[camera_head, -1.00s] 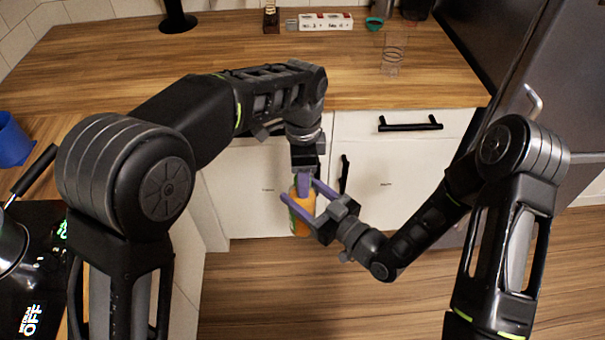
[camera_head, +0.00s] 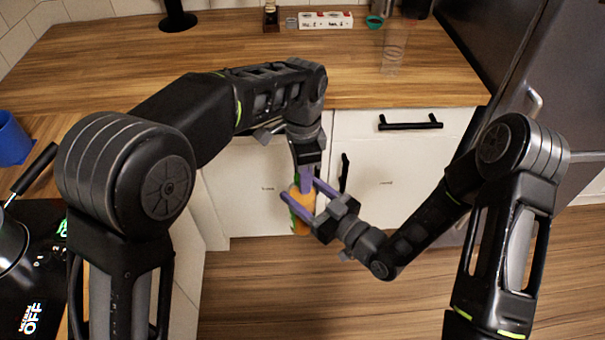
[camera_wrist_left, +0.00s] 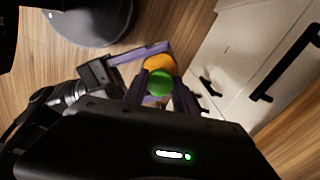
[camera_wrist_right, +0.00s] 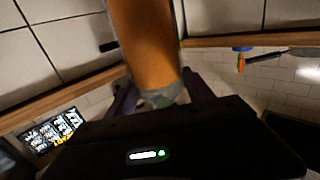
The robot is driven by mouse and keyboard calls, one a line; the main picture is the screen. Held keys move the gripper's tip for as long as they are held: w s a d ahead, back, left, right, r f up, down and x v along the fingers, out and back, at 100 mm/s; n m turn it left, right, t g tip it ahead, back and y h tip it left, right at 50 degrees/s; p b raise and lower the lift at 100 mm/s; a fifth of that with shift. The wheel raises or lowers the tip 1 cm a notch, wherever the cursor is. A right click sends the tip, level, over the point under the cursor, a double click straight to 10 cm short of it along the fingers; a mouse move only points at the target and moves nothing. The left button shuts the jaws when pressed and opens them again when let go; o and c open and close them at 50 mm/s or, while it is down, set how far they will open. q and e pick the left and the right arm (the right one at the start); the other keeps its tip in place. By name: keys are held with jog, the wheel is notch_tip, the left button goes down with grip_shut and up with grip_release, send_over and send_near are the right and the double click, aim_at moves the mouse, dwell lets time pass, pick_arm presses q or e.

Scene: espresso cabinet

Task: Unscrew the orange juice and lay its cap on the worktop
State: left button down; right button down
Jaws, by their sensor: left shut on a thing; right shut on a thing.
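The orange juice bottle (camera_head: 302,222) is held in the air in front of the white cabinet. My right gripper (camera_head: 305,196) comes from the right and is shut around its body. In the right wrist view, the orange bottle (camera_wrist_right: 148,45) stands large between the fingers. My left gripper (camera_head: 305,178) reaches down from above to the bottle's top. In the left wrist view, the green cap (camera_wrist_left: 160,83) sits between the left fingers, in line with the orange body (camera_wrist_left: 160,63). I cannot tell whether the cap is still threaded on.
The wooden worktop (camera_head: 200,65) is mostly clear in the middle. A clear glass (camera_head: 394,50) stands at its right, with a red-and-white box (camera_head: 326,20) and a teal bowl (camera_head: 374,22) at the back. A fridge stands at the right; a blue container (camera_head: 12,140) is at the left.

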pick_arm(q)
jog(key=n, duration=0.7)
jog(key=shift+r+n, duration=0.1)
jog(key=shift+n, duration=0.2)
jog(key=n, duration=0.7)
jog(key=c, duration=1)
grip_release()
jog(key=shift+o, duration=0.2)
jog(key=shift+r, duration=0.1)
jog(key=shift+r, duration=2.2)
